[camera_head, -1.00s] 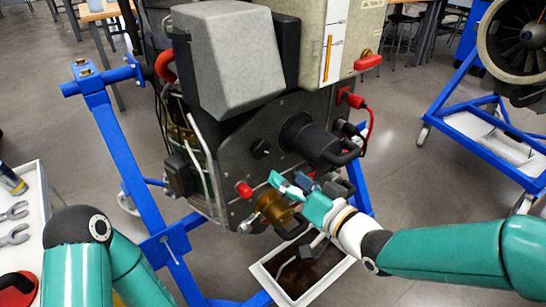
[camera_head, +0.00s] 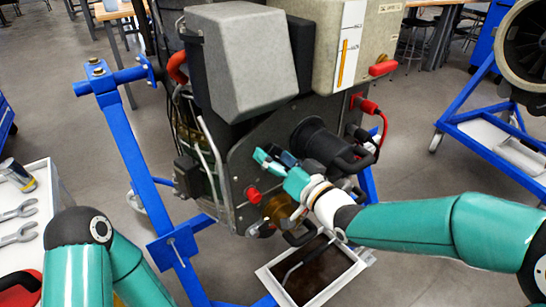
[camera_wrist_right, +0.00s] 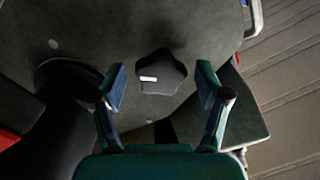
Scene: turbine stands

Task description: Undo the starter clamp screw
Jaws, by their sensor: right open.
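In the right wrist view a dark lobed knob (camera_wrist_right: 161,73) with a white mark sits on a dark plate; it looks like the clamp screw. My right gripper (camera_wrist_right: 160,90) is open, with one finger on each side of the knob and visible gaps to it. In the head view my right gripper (camera_head: 268,162) is in front of the engine's dark side plate (camera_head: 235,160) and hides the knob there. A black cylinder with a handle (camera_head: 318,140), perhaps the starter, is just right of the gripper. My left gripper is out of view; only its arm shows at lower left.
A red knob (camera_head: 252,194) and a brass cylinder (camera_head: 276,207) are just below the gripper. A red cable (camera_head: 382,125) hangs at right. A blue stand (camera_head: 128,150) carries the engine above a drip tray (camera_head: 345,272). Wrenches (camera_head: 18,234) lie on a bench at left.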

